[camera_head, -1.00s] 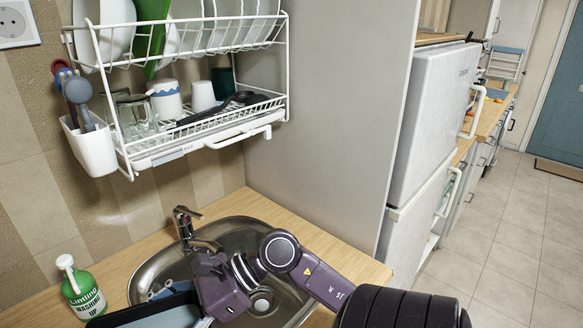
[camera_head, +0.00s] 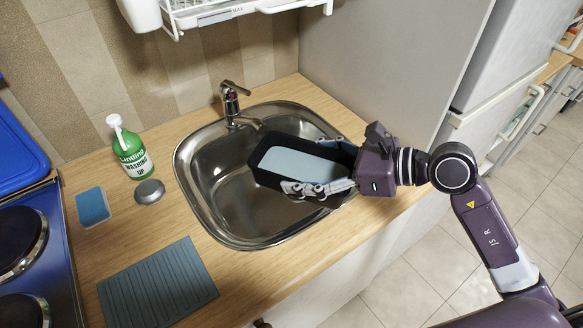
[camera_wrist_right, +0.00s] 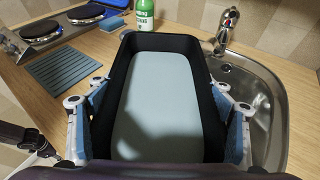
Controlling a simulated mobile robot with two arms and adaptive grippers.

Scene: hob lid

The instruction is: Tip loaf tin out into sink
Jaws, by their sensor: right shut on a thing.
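The loaf tin (camera_head: 259,168) is black, long and rectangular, with a flat pale blue-grey surface inside. My right gripper (camera_head: 318,166) is shut on the tin's near end, with a finger along each long side. In the right wrist view the fingers flank the tin (camera_wrist_right: 124,75), which looks roughly level, open side up. The tin is held over the steel sink (camera_head: 222,215), in its right half. The sink also shows in the right wrist view (camera_wrist_right: 272,95). Part of the basin is hidden under the tin. My left gripper is not in view.
A tap (camera_head: 232,103) stands behind the sink. A green washing-up bottle (camera_head: 131,152), a round grey disc (camera_head: 150,192), a blue sponge (camera_head: 93,207) and a ridged grey mat (camera_head: 158,284) lie left of it. A hob (camera_head: 38,215) is at far left. A dish rack (camera_head: 240,10) hangs above.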

